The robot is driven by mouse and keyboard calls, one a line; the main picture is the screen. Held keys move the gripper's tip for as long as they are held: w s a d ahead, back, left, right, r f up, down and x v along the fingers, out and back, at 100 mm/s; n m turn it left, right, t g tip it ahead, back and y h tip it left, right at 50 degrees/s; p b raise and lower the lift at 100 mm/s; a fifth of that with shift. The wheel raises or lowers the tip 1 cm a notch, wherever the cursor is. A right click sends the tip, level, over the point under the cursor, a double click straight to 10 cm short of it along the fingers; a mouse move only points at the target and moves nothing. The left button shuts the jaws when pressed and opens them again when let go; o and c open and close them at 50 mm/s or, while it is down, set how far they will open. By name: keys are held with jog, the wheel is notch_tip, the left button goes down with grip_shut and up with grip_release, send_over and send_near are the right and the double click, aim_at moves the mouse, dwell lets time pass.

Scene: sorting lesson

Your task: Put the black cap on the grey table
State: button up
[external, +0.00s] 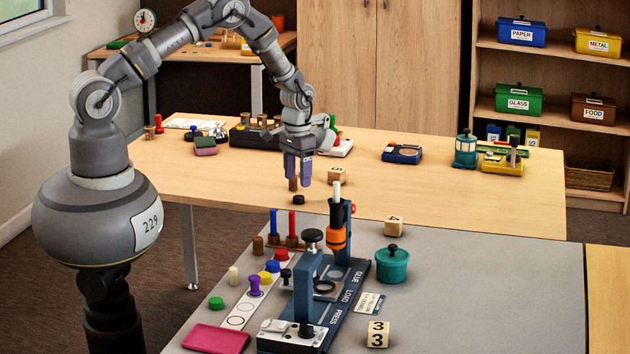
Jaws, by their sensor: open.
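A small black cap (298,199) lies on the wooden table (460,195), close to its front edge. My gripper (299,180) points down above it, with its two purple fingers apart. The fingertips appear a little higher than the cap, and nothing shows held between them. A small brown peg (293,185) shows just under the left finger; I cannot tell how far it is from the finger. The grey table (490,290) stands in front of the wooden table.
The grey table carries a blue press station (335,315), an orange tool (337,230), a teal pot (392,265), number cubes and a strip of coloured caps. The grey table's right side is clear.

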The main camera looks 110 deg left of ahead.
aim_at(299, 197)
notch_tip(299, 197, down, 5)
jog(key=shift+w+d+f+b, duration=0.15)
jog(key=shift+f+b, duration=0.05)
jog(key=shift+b, duration=0.9)
jog(key=shift+r, duration=0.15)
jog(key=shift+c, duration=0.2)
grip_shut()
